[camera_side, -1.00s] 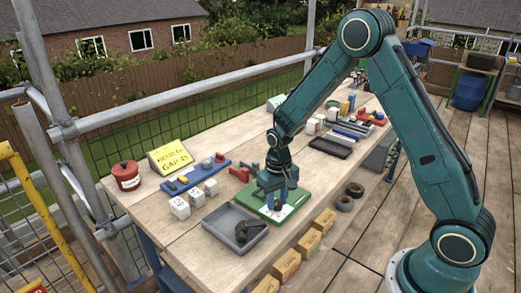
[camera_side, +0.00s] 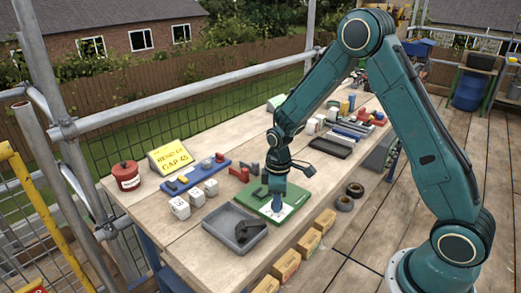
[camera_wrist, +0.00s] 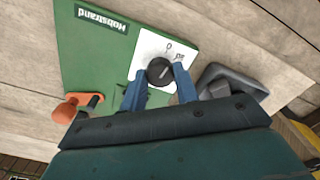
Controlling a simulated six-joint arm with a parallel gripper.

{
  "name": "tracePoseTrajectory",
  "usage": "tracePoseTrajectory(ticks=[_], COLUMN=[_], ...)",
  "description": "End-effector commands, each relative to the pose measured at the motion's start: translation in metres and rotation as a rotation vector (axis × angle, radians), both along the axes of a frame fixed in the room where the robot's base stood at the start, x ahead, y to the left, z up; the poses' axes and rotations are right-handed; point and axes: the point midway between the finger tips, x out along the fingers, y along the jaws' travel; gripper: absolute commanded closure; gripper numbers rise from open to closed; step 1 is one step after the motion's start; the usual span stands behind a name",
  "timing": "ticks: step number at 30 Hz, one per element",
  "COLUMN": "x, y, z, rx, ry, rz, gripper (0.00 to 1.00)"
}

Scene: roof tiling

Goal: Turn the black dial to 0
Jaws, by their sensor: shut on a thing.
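The black dial (camera_wrist: 160,71) sits on a white plate (camera_wrist: 150,47) fixed to a green board (camera_wrist: 95,60). The dial's top has a pale line that runs slantwise. The plate has a printed 0 just beyond the dial and another mark to its right, hard to read. My gripper (camera_wrist: 161,76) is shut on the dial, one blue finger on each side. In the side view my gripper (camera_side: 276,203) points down over the green board (camera_side: 258,197) and hides the dial.
A grey tray (camera_side: 215,228) with a dark tool stands left of the board and also shows in the wrist view (camera_wrist: 270,72). An orange-handled part (camera_wrist: 70,108) lies on the board's left edge. White blocks (camera_side: 180,208) and a blue rack (camera_side: 200,178) are further left.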

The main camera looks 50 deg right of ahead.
Motion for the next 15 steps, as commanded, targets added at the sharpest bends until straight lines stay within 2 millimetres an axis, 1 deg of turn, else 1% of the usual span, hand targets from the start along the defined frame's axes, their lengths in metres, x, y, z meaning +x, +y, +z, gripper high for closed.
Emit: tracePoseTrajectory(ticks=[6, 15], x=[0.0016, 0.0017], y=[0.0004, 0.0006], z=[0.0010, 0.0011], rx=[0.000, 0.001], ry=[-0.006, -0.006], rz=[0.129, 0.199], gripper=[0.93, 0.93])
